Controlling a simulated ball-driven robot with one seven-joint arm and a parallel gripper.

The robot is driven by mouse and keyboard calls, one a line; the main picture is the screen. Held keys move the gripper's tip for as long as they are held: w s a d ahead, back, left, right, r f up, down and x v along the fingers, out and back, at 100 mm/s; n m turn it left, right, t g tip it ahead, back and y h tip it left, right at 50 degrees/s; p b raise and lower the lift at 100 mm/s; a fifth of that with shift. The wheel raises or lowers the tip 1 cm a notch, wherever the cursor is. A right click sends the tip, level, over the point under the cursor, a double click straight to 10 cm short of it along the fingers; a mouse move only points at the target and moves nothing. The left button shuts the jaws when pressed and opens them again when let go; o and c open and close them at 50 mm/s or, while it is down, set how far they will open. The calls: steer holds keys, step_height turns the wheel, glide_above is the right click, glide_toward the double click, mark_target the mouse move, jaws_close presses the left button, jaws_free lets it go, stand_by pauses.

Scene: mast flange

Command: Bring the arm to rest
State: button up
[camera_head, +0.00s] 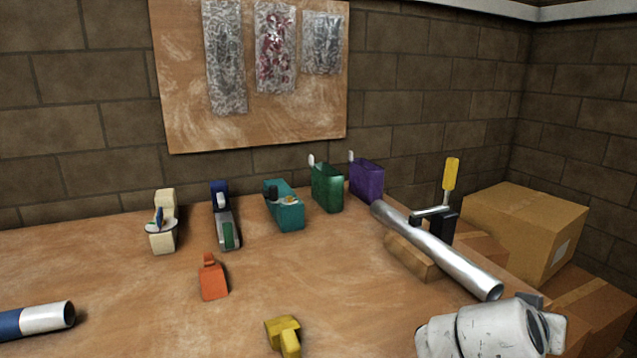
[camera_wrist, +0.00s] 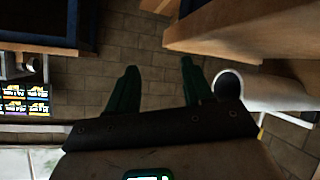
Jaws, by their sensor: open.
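In the wrist view, my gripper (camera_wrist: 158,64) has its two dark green fingers spread apart with nothing between them. Behind the gap is only paved floor. In the head view, a scuffed white part (camera_head: 485,332), which looks like my arm, shows at the lower right, by the near right edge of the workbench (camera_head: 130,285). The gripper's fingers are not seen in the head view.
A metal pipe (camera_head: 440,250) rests on a wooden block (camera_head: 408,257) beside a yellow-handled clamp (camera_head: 450,180). An orange piece (camera_head: 212,280) and a yellow piece (camera_head: 284,335) lie on the bench. Cardboard boxes (camera_head: 525,225) stand at right. A wooden edge (camera_wrist: 235,35) is close in the wrist view.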

steer(key=s+a+f+n+g+y, duration=0.1)
steer(key=s+f+n+y, duration=0.15)
steer(key=s+f, duration=0.5)
steer(key=s+a+f+n+g+y, duration=0.1)
steer(key=s+a+f+y, duration=0.3)
steer(key=f, duration=0.7)
steer(key=s+a+f+n+g+y, duration=0.2)
steer(key=s+f, duration=0.3)
steer(key=s, duration=0.5)
steer(key=s+a+f+n+g+y, duration=0.25)
steer(key=s+f, duration=0.25)
steer(key=s, duration=0.6)
step_height(320, 180, up, 18)
steer(key=p, duration=1.8)
steer(key=shift+w+a+m+t+h, duration=0.2)
steer(key=shift+m+t+h, duration=0.1)
steer(key=shift+t, duration=0.15)
